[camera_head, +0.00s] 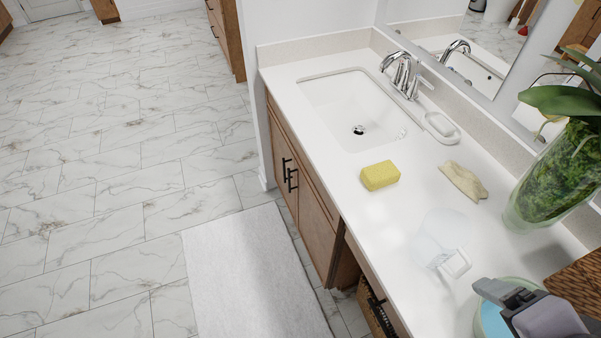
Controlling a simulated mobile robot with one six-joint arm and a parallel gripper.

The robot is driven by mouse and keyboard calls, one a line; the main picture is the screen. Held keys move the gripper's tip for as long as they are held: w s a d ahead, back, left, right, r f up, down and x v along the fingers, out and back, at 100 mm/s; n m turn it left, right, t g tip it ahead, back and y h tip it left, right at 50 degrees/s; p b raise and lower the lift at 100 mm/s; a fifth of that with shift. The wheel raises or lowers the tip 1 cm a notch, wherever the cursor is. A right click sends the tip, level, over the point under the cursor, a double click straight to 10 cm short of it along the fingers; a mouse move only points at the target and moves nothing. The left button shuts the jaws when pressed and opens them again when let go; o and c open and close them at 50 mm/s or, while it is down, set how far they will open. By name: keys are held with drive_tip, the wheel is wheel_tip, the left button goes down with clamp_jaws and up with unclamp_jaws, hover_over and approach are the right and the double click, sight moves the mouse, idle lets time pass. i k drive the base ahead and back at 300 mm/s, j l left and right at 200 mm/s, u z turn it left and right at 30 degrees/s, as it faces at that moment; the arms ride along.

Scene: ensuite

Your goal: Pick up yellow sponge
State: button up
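The yellow sponge (380,175) lies on the white countertop (345,190), just in front of the sink's near edge. Its top and near sides show, and nothing touches it. My gripper (500,292) shows only in part at the bottom right corner, grey and dark. It is above the counter and well apart from the sponge, to its lower right. Its fingers are not clear enough to tell whether they are open or shut.
A beige cloth (464,181) lies right of the sponge. A soap dish (441,128), a faucet (403,75) and a sink (350,105) are behind. A plant vase (550,185) is at right; a pale green container (489,322) is beneath my gripper.

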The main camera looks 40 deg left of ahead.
sight(374, 177)
drive_tip(key=u, duration=1.1)
drive_tip(key=i+j+z, duration=0.1)
drive_tip(key=i+j, duration=0.3)
drive_tip(key=i+j+z, duration=0.1)
drive_tip(key=i+j, duration=0.3)
drive_tip(key=i+j+z, duration=0.1)
drive_tip(key=i+j, duration=0.25)
drive_tip(key=j, duration=0.3)
